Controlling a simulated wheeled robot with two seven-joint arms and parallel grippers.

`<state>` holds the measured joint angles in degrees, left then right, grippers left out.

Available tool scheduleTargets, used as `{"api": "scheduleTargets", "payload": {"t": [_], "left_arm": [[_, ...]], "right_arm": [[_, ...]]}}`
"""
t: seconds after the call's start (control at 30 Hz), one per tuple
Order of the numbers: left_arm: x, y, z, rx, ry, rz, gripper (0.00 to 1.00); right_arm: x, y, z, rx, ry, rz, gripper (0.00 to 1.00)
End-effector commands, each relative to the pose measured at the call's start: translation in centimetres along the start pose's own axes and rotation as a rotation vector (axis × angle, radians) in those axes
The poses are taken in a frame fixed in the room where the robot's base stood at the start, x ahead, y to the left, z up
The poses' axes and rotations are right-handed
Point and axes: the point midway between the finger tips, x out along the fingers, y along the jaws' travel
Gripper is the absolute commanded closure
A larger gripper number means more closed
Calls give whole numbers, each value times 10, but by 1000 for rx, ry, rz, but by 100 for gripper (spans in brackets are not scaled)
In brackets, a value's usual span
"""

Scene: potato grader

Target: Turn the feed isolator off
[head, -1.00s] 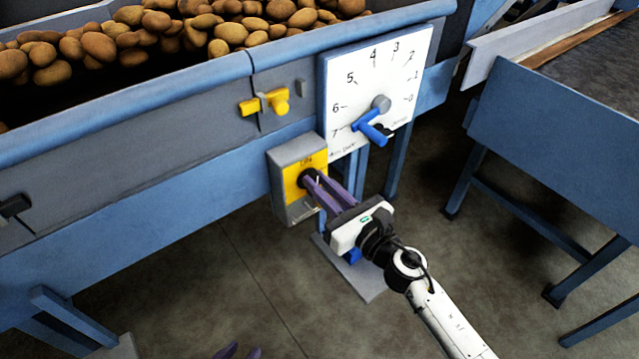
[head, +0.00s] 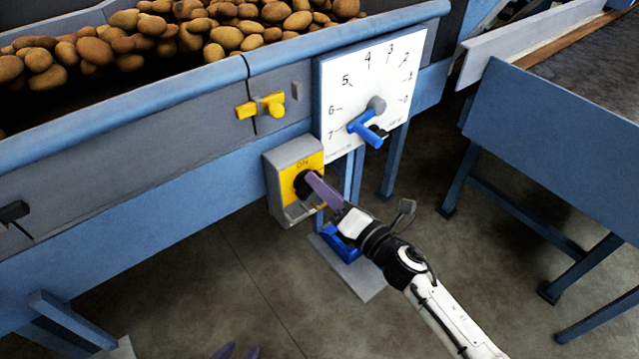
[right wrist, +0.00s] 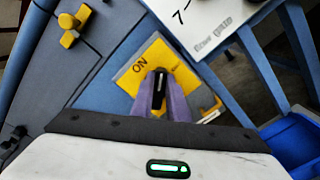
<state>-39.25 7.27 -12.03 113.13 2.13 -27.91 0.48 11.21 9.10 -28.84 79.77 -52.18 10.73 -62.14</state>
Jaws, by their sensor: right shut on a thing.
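The feed isolator is a grey box (head: 290,205) with a yellow face (head: 315,163) marked ON, on the blue frame below the potato hopper. Its black rotary handle (head: 301,184) is partly hidden by my right gripper (head: 308,181). In the right wrist view, the purple fingers (right wrist: 160,100) stand on both sides of the black handle (right wrist: 159,82) and grip it. The yellow face (right wrist: 135,75) with ON appears tilted there.
A white dial board (head: 340,85) with a blue lever (head: 367,128) stands just above the isolator. A yellow latch (head: 262,105) is on the hopper side. A blue object (head: 342,243) lies low behind my right wrist. A blue table (head: 560,140) stands at right.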

Motion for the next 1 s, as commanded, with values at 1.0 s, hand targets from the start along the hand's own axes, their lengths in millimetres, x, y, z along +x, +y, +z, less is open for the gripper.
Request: {"api": "scheduleTargets", "payload": {"t": [1.0], "left_arm": [[-6,-4,-1,-2,-9,-7,69]], "right_arm": [[0,-10,-5,655,2,-2,100]]}}
